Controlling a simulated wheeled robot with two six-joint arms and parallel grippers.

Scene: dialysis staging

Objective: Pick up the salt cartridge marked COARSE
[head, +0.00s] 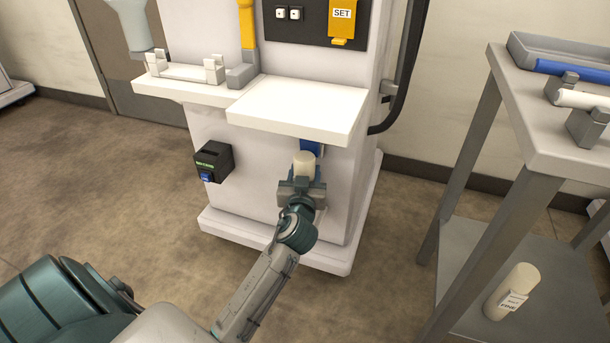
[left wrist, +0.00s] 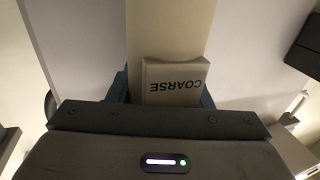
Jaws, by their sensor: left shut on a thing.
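The cream salt cartridge (head: 304,164) is upright in my left gripper (head: 302,182), close to the front of the white machine, below its shelf. In the left wrist view the cartridge (left wrist: 170,28) runs away from the gripper, and its label (left wrist: 173,82) reads COARSE. My left gripper is shut on it; the gripper body hides its near end. A blue part (head: 311,147) of the machine shows just behind the cartridge; I cannot tell whether they touch. Another cream cartridge (head: 512,290), its small label apparently reading FINE, leans on the cart's lower shelf. My right gripper is not in view.
The white shelf (head: 298,108) juts out above my left gripper. A dark box (head: 213,161) with a green display sits on the machine front to the left. A grey cart (head: 545,125) stands at the right. Floor between machine and cart is clear.

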